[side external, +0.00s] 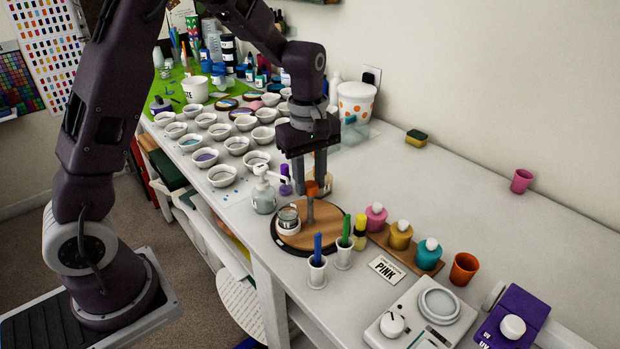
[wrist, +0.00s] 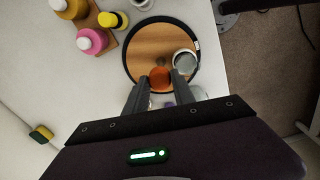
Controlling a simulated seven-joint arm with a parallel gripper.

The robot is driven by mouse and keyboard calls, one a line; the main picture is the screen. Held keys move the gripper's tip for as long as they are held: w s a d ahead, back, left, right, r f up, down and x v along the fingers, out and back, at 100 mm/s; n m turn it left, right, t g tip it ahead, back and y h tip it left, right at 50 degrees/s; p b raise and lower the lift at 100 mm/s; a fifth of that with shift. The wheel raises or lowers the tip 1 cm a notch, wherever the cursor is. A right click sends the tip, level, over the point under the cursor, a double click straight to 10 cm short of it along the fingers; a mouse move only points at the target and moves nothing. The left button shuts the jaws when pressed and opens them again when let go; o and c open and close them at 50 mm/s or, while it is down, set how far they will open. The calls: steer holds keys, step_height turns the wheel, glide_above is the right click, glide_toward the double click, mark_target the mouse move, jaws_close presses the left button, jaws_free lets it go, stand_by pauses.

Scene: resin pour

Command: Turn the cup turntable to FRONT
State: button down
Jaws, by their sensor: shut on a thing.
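The cup turntable (side external: 325,233) is a round wooden disc with a black rim, on the white table. It also shows in the wrist view (wrist: 152,42), with a small pale mark on its rim. A grey-and-white cup (side external: 288,219) stands near the disc's edge; the wrist view shows it (wrist: 185,62) right of my fingertips. An orange knob (wrist: 159,79) sits between my fingertips in the wrist view. My gripper (side external: 311,190) is above the disc, pointing down, shut on the knob. I cannot read any FRONT marking.
Two white holders with a blue stick (side external: 317,248) and a green stick (side external: 345,229) stand close in front. A pump bottle (side external: 263,196) is left of the disc.

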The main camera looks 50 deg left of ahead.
steer(key=shift+n, duration=2)
steer(key=c, duration=1.1)
jaws_free()
steer(key=shift+o, duration=0.2)
step_height(320, 180, up, 7)
steer(key=shift+s+r, duration=0.1)
